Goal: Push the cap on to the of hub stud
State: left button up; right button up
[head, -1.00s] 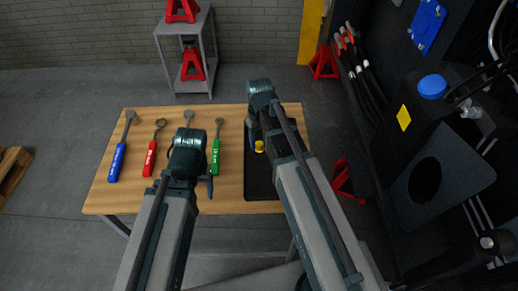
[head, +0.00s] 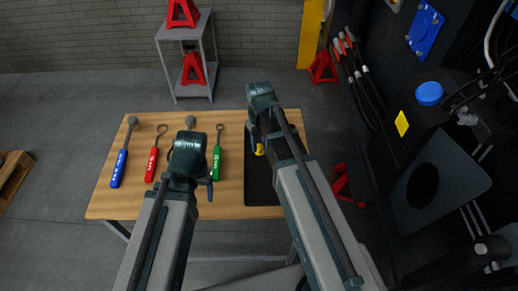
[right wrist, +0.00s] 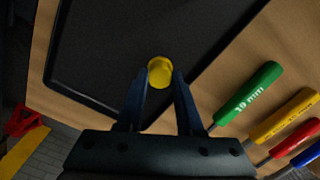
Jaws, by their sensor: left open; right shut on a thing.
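The yellow cap (head: 259,149) is between the fingers of my right gripper (head: 254,140), above the black tray (head: 259,190) on the table. In the right wrist view the cap (right wrist: 159,70) sits at the fingertips of my right gripper (right wrist: 160,82), with a finger on each side; the gripper is shut on it. My left gripper (head: 209,186) is open over the middle of the table, its fingers mostly hidden by its own wrist. On the dark chassis at the right, a short round part with a light end face (head: 482,248) shows; I cannot tell if it is the hub stud.
Wrenches with blue (head: 119,168), red (head: 152,164) and green (head: 216,161) handles lie on the wooden table (head: 104,199); a yellow-handled one (right wrist: 285,114) shows in the right wrist view. A red jack stand (head: 340,182) stands between table and chassis. A grey shelf (head: 190,92) stands behind.

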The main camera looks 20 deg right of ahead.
aim_at(259, 146)
jog(key=shift+r+p, duration=1.75)
jog(key=shift+r, duration=0.4)
